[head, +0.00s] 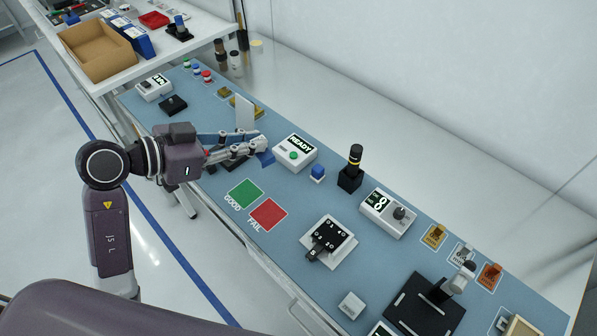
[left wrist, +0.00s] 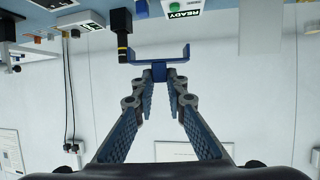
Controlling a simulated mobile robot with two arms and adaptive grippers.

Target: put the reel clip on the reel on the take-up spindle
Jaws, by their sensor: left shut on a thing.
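My left gripper (head: 262,143) is shut on a blue clip (head: 266,158) and holds it over the blue bench mat, left of the READY box. In the left wrist view the blue clip (left wrist: 160,70) is U-shaped, with two prongs pointing away from the fingers. The fingertips (left wrist: 160,82) grip its stem. I cannot make out a reel or the take-up spindle for sure. A dark object (head: 236,164) under the gripper is partly hidden by it. My right gripper is not in view.
A white READY box (head: 294,153) with a green button stands right of the clip. A blue button (head: 317,173) and a black post with a yellow band (head: 353,165) stand beyond. An upright white plate (head: 244,112) stands behind the gripper. Green GOOD (head: 245,193) and red FAIL (head: 268,214) areas look empty.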

